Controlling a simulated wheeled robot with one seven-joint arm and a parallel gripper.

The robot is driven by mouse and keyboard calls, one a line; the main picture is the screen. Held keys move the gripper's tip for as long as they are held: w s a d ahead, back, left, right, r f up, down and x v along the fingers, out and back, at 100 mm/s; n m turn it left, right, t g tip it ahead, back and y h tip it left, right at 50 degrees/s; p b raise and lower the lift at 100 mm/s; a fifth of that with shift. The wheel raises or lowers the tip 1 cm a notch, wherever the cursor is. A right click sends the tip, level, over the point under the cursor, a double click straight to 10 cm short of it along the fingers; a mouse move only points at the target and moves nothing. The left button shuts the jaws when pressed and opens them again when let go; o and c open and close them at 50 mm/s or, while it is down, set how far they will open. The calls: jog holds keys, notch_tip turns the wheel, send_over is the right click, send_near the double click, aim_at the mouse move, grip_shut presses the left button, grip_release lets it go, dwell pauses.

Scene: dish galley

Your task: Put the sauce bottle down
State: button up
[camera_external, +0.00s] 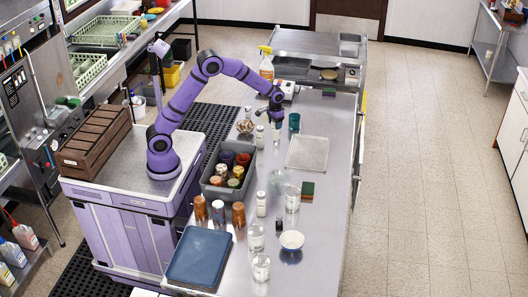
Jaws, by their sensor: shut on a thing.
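My gripper (277,116) points down over the far part of the long steel counter (335,150). It is shut on a small, pale upright object, which I take to be the sauce bottle (276,133). Its upper part is hidden by the jaws. I cannot tell whether its base touches the counter. A similar white bottle (260,136) stands just left of it, and a teal cup (294,122) stands just right.
A spray bottle (266,64) stands behind my gripper. A grey bin of jars (213,192), a pale flat tray (307,153), a green sponge (307,190), a white bowl (292,241), glass jars (256,238) and a blue tray (199,256) occupy the nearer counter. The right strip is clear.

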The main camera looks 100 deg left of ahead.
aim_at(276, 132)
notch_tip(276, 132, down, 6)
jog(key=shift+r, duration=0.15)
jog(key=shift+w+f, duration=0.15)
jog(key=shift+f, duration=0.15)
jog(key=w+a+f, duration=0.2)
jog(key=w, duration=0.5)
jog(key=w+a+f, duration=0.3)
jog(key=w, duration=0.4)
jog(key=shift+w, duration=0.4)
jog(key=shift+a+f, duration=0.1)
jog(key=shift+f, duration=0.05)
jog(key=o, duration=1)
jog(key=shift+o, duration=0.2)
